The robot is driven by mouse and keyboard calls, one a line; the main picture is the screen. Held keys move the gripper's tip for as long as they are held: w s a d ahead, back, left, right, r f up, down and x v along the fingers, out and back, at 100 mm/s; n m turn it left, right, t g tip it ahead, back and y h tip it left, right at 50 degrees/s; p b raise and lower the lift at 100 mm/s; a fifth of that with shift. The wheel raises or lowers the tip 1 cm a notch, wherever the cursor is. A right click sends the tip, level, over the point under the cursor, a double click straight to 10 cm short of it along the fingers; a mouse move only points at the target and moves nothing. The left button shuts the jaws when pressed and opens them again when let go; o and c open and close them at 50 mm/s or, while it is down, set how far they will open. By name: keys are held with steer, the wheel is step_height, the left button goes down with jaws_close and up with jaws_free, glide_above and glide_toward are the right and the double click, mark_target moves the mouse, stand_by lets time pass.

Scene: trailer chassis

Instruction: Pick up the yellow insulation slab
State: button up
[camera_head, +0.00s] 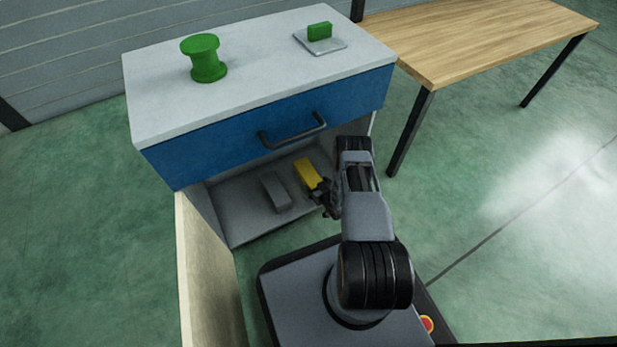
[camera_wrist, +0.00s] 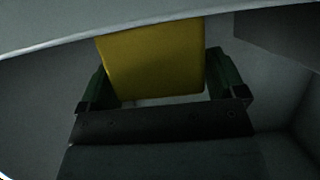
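The yellow insulation slab (camera_head: 307,173) is a small flat block inside the open lower compartment of the cabinet, towards its right. My gripper (camera_head: 321,190) reaches into the compartment from the front right, at the slab's near end. In the wrist view the slab (camera_wrist: 152,60) fills the space between the two fingers of my gripper (camera_wrist: 160,85), with a finger close against each side. The gripper looks shut on it. A light gap shows between the slab's near edge and the palm. Whether the slab is clear of the compartment floor is hard to tell.
A grey block (camera_head: 276,192) lies left of the slab. A blue drawer (camera_head: 225,132) with a dark handle hangs above the compartment. An open door panel (camera_head: 210,275) stands at the left. A green spool (camera_head: 206,62) stands on top; a wooden table (camera_head: 480,45) is at right.

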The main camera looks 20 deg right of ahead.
steer(key=c, duration=0.7)
steer(key=shift+c, duration=0.2)
